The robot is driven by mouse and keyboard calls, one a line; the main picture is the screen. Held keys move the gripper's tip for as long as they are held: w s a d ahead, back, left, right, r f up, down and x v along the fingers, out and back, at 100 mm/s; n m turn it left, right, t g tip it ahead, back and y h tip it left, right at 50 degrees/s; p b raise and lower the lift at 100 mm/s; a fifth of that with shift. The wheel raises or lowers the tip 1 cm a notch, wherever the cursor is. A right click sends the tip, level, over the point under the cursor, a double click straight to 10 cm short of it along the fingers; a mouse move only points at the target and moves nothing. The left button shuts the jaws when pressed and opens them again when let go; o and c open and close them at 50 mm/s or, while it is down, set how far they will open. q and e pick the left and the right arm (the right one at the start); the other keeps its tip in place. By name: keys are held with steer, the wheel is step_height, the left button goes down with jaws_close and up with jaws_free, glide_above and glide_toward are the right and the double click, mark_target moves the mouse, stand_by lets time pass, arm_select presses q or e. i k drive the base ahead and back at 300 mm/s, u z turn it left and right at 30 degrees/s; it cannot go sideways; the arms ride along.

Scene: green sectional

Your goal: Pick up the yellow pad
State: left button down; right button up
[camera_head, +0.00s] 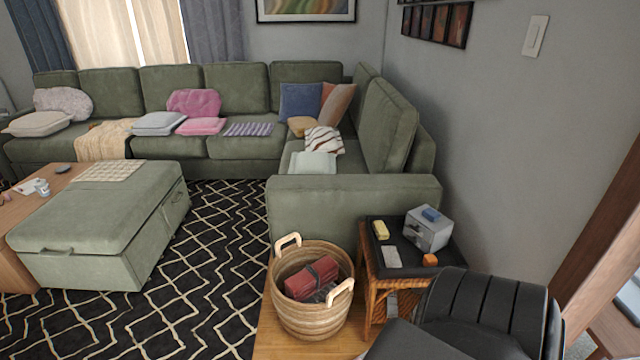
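A small yellow block-like pad (381,230) lies on the dark top of the wicker side table (374,265), near its back left corner. It lies apart from the grey-white box (429,229) to its right and just behind a light grey flat item (391,257). Neither of my grippers shows in the head view.
A blue item (431,215) rests on the box, and an orange block (430,260) sits in front of it. A wicker basket (310,313) stands left of the table. A black padded seat (490,310) crowds its front right. The green sectional (350,205) is behind. Patterned rug lies open at left.

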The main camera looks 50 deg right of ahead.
mark_target(379, 227)
steer(key=u, duration=0.15)
steer(key=i, duration=1.25)
steer(key=z, duration=0.45)
steer(key=i, duration=0.7)
steer(key=z, duration=1.3)
steer(key=i, duration=0.65)
steer(key=z, duration=0.65)
